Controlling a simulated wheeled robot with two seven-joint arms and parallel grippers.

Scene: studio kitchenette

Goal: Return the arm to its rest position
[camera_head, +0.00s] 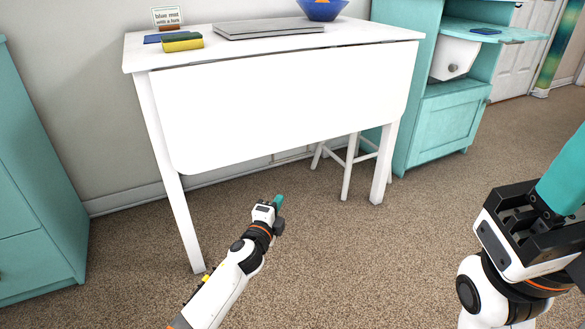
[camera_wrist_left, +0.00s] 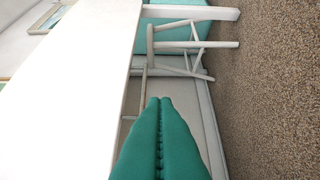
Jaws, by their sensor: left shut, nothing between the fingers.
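My left arm comes in from the bottom of the head view, and its gripper (camera_head: 279,201) is in front of the white table, over the carpet and below the tabletop. Its teal fingers are shut and empty. In the left wrist view the same fingers (camera_wrist_left: 158,102) are pressed together along a straight seam, pointing along the table toward a stool. My right gripper (camera_head: 567,175) is at the right edge of the head view, raised over the carpet. Its teal fingers are partly cut off by the frame, so whether they are open is not clear.
The white table (camera_head: 285,110) has a hanging front panel. A closed laptop (camera_head: 268,28), a sponge (camera_head: 183,42), a sign (camera_head: 167,17) and a blue bowl (camera_head: 321,10) are on it. A white stool (camera_head: 350,165) stands underneath. Teal cabinets flank it. The carpet (camera_head: 350,260) between my arms is clear.

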